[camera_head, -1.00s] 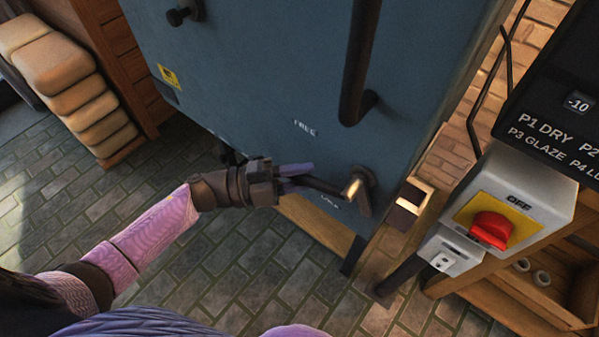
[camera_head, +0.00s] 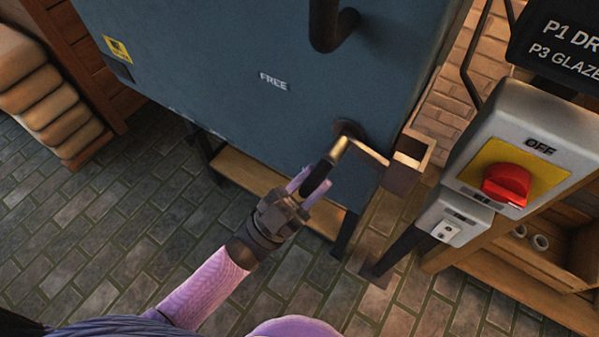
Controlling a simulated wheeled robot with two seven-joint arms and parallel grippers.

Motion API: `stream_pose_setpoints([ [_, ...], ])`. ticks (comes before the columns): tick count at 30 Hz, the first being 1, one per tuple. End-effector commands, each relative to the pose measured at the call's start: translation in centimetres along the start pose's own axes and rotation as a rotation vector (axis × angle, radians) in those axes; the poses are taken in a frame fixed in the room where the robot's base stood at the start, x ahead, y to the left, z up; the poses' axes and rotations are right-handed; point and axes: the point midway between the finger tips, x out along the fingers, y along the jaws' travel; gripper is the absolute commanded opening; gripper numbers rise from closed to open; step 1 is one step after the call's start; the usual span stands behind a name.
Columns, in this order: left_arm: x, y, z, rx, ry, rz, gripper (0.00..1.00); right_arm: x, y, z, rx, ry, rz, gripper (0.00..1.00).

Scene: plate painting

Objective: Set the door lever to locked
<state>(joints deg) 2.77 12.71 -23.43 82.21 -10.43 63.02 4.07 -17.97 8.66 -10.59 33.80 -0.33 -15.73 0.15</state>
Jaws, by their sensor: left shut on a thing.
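The door lever has a dark grip (camera_head: 316,180) with a brass collar (camera_head: 340,147). It pivots low on the blue-grey door (camera_head: 220,60), near its right edge. The grip points down and left. A flat metal tongue (camera_head: 370,153) runs from the pivot rightward to the bracket (camera_head: 408,162) on the frame; whether its tip is inside cannot be told. A "FREE" label (camera_head: 273,81) is up and left of the lever. No locked label is readable. My left gripper (camera_head: 312,188) is shut on the lever's grip, its purple fingers on either side. My right gripper is out of view.
A grey switch box (camera_head: 520,125) with a red knob (camera_head: 506,185) stands right of the door, a small socket box (camera_head: 452,217) below it. A dark door handle (camera_head: 325,30) sticks out above the lever. The tiled floor (camera_head: 130,220) at left is open.

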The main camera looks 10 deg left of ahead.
Motion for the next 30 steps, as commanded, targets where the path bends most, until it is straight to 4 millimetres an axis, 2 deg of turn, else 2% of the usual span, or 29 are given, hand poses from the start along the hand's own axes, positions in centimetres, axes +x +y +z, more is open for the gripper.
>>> stream_pose_setpoints([
  [12,0.4,2.1,0.2,-0.160,0.044,-0.161,0.00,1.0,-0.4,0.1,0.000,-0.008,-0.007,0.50],
  [30,0.7,2.6,0.1,-0.202,0.057,-0.198,0.00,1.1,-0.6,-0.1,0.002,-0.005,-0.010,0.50],
])
